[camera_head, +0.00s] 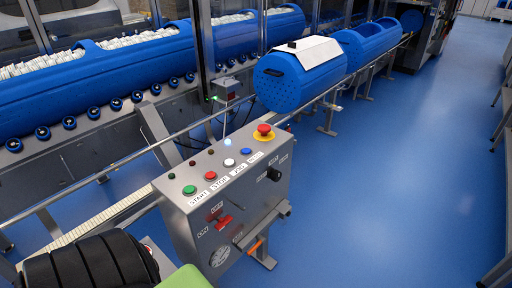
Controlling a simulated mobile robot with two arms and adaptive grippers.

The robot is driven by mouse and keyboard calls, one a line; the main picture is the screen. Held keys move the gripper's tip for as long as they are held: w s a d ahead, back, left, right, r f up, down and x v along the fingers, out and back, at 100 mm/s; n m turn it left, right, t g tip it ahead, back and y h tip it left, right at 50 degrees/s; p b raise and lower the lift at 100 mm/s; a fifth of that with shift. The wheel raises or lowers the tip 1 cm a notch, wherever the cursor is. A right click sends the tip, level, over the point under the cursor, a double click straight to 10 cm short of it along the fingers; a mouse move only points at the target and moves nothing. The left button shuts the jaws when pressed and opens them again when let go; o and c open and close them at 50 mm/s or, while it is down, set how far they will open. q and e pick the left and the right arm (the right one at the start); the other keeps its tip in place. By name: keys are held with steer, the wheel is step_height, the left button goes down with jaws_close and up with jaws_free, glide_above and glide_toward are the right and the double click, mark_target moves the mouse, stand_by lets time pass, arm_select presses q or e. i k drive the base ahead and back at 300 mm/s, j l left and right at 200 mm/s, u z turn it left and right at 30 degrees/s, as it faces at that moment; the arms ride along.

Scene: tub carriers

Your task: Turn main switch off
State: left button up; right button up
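A grey metal control box (182,232) stands in the middle of the view. On its front face is a red switch handle (224,222) with small labels around it, reading something like ON and OFF. The handle sits at a slant; its exact setting is hard to read. A black knob (273,174) is on the same face to the right. The top panel carries a green button (189,190), a red button (210,176), a white button, a blue button and a red emergency stop (264,132) on yellow.
A long blue tub carrier (90,85) with white contents runs along the left. Blue floor (390,190) is clear to the right.

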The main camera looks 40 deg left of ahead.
mark_target(222, 222)
steer(key=i+l+u, duration=0.1)
steer(key=i+u, duration=0.4)
steer(key=i+l+u, duration=0.2)
steer(key=u, duration=0.3)
steer(key=i+l+u, duration=0.45)
steer(key=k+j, duration=0.05)
